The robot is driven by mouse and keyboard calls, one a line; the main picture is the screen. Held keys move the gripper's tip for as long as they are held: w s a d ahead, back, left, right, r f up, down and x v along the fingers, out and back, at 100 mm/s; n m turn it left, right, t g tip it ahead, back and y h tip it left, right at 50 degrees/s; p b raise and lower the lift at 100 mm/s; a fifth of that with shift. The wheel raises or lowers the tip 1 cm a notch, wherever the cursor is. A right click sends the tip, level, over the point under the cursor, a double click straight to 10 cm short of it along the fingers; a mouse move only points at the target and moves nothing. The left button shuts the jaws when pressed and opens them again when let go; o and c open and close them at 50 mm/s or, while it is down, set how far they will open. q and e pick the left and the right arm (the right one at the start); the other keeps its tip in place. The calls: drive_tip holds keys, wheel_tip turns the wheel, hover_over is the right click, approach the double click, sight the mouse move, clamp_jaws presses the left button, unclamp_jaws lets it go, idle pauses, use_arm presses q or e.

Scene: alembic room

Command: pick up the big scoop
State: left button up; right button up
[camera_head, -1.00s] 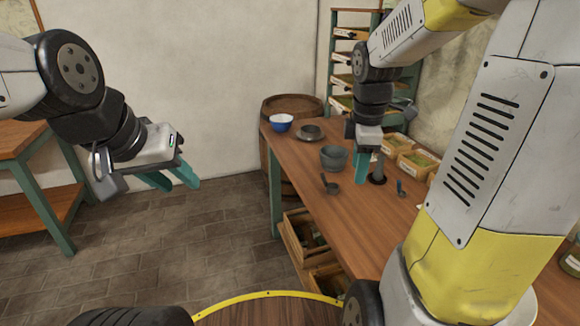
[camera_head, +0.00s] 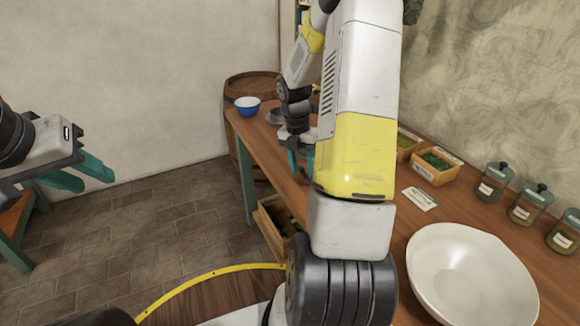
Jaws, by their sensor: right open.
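No scoop can be made out in the head view; my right arm covers the middle of the table, where a scoop could be hidden. My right gripper (camera_head: 300,161) is over the far part of the wooden table (camera_head: 262,158), partly hidden by my own arm. Its teal fingers point down and are open; what is between or below them cannot be seen. My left gripper (camera_head: 88,176) is at the left, away from the table, with its teal fingers apart and empty.
A blue bowl (camera_head: 247,105) and a grey dish (camera_head: 275,117) stand at the table's far end. A large white bowl (camera_head: 460,262) is near at the right. Lidded jars (camera_head: 524,204), a card (camera_head: 420,198) and a herb crate (camera_head: 437,167) line the wall side. A barrel (camera_head: 251,88) stands behind.

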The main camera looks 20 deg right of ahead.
wheel_tip(320, 180, down, 2)
drive_tip(key=shift+s+d+f, duration=0.1)
clamp_jaws()
idle(1.5)
